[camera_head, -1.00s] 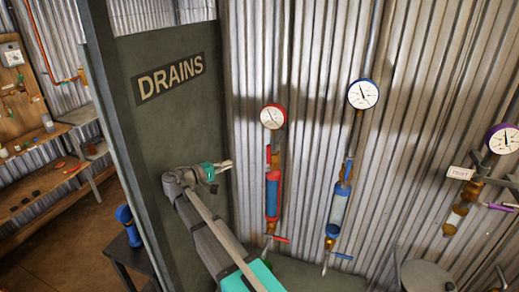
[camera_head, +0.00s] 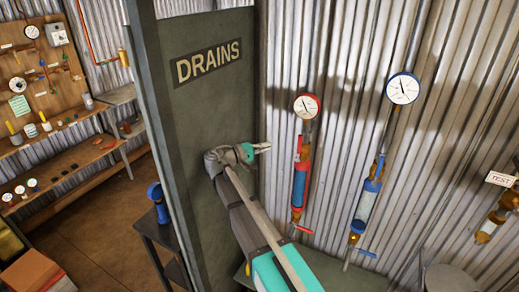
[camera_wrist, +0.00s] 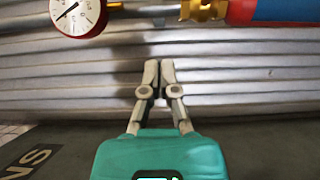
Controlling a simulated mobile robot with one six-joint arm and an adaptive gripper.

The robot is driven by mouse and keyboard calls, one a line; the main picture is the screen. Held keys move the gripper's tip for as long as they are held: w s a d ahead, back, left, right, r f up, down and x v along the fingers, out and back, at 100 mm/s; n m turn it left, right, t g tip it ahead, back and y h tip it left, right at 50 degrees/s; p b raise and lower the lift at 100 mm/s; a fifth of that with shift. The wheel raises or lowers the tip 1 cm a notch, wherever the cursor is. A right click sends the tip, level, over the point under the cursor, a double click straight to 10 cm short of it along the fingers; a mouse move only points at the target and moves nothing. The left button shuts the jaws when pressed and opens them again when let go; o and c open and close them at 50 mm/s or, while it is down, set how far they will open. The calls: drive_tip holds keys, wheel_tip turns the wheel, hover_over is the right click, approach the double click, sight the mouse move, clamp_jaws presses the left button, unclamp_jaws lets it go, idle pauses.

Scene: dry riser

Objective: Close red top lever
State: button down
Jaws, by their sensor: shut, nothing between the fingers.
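The red-rimmed gauge (camera_head: 306,106) tops a pipe assembly with a red and blue cylinder (camera_head: 299,187) on the corrugated wall. The red top lever (camera_head: 299,145) stands upright along the pipe between gauge and cylinder. A second red lever (camera_head: 303,229) sticks out to the right below the cylinder. My gripper (camera_head: 264,147) is shut and empty, left of the top lever and apart from it. In the wrist view my gripper (camera_wrist: 158,72) points at bare wall, with the gauge (camera_wrist: 76,14) and brass fitting (camera_wrist: 203,9) along the top edge. The top lever is mostly cut off there.
The dark DRAINS panel (camera_head: 208,100) stands close behind and left of my arm. A blue-rimmed gauge assembly (camera_head: 402,88) hangs to the right. A TEST sign (camera_head: 501,179) is at the far right. A workbench (camera_head: 70,150) with parts stands at the left.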

sight(300, 144)
drive_tip(key=w+d, duration=0.1)
drive_tip(key=d, duration=0.8)
drive_tip(key=shift+w, duration=0.15)
drive_tip(key=shift+d, duration=0.3)
